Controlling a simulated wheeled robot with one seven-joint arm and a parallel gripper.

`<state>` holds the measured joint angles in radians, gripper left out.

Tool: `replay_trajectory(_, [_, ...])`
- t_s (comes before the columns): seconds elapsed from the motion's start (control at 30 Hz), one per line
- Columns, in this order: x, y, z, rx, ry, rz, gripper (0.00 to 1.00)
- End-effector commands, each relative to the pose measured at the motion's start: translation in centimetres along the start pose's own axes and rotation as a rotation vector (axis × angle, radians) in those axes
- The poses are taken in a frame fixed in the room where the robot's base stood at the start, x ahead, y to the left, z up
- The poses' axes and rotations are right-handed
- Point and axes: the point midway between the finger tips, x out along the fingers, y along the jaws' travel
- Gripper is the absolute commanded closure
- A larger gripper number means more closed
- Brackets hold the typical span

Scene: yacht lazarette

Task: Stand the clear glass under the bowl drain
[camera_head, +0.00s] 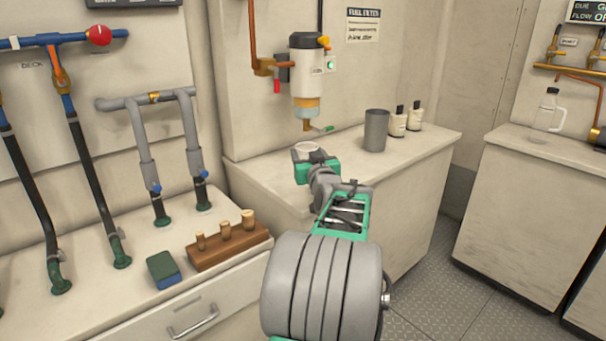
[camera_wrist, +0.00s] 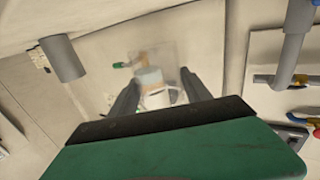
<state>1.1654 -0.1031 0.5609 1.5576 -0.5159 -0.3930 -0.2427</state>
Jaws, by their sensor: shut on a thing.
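The filter bowl (camera_head: 306,104) hangs on the wall, with its brass drain (camera_head: 307,125) and a small green-handled lever (camera_head: 327,129) at the bottom. My gripper (camera_head: 308,157) is below the drain, close over the counter. It is shut on the clear glass (camera_wrist: 157,60), which shows faintly between the two dark fingers in the wrist view. In the head view only a pale ring (camera_head: 306,147), likely its rim, shows above the gripper. The bowl is visible through or behind the glass in the wrist view. I cannot tell whether the glass touches the counter.
A grey cup (camera_head: 376,131) stands on the counter (camera_head: 262,172) right of my gripper, with two small bottles (camera_head: 398,122) beyond it. A rack of wooden plugs (camera_head: 228,246) and a green block (camera_head: 163,270) lie on the left bench. Open floor (camera_head: 440,285) lies to the right.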

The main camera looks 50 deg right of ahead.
Motion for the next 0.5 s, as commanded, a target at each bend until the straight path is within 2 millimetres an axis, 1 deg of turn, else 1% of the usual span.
replay_trajectory(0.03, [0.9,-0.2,1.4,0.002,-0.004,-0.003,0.93])
replay_trajectory(0.1, [1.8,-0.4,2.4,0.001,-0.001,-0.002,0.93])
replay_trajectory(0.3, [3.4,-0.7,4.3,0.0,-0.001,-0.002,0.93])
replay_trajectory(0.4, [3.4,-0.7,6.5,0.0,-0.001,0.0,0.93])
replay_trajectory(0.5, [3.3,-0.7,6.8,-0.001,0.001,0.001,0.93])
